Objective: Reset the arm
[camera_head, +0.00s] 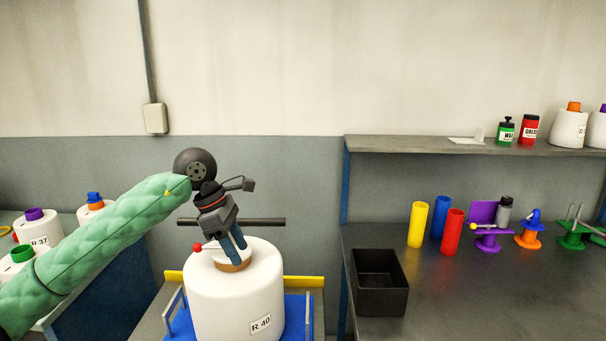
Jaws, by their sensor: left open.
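My left arm comes in from the left in a green quilted sleeve. My left gripper (233,243) points down at the top of a large white bobbin (235,299) labelled R 40. Its dark blue-grey fingers are at the bobbin's orange-brown core (232,266); whether they touch it is hard to see. The gripper is open. The bobbin stands upright on a blue holder (298,318). My right gripper is not in view.
A dark bar (262,222) shows behind the gripper. At right, a grey table holds a black bin (379,298), yellow (417,225), blue and red tubes, and coloured stands. A shelf (420,145) above carries bottles and bobbins. More bobbins (38,228) stand at left.

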